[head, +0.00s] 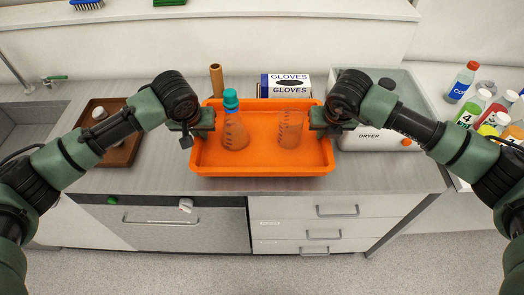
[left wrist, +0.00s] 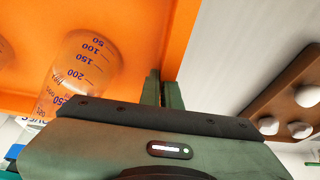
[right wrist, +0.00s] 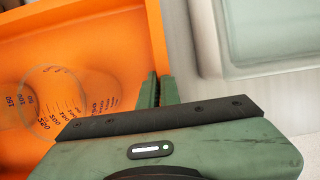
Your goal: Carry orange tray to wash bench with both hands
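The orange tray (head: 265,157) is level over the grey bench, in front of the glove box; I cannot tell whether it touches the bench.
A brown tray with white-topped items (head: 117,152) and a sink (head: 20,125) lie left. Behind are the glove box (head: 288,84) and a brown cylinder (head: 216,80).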

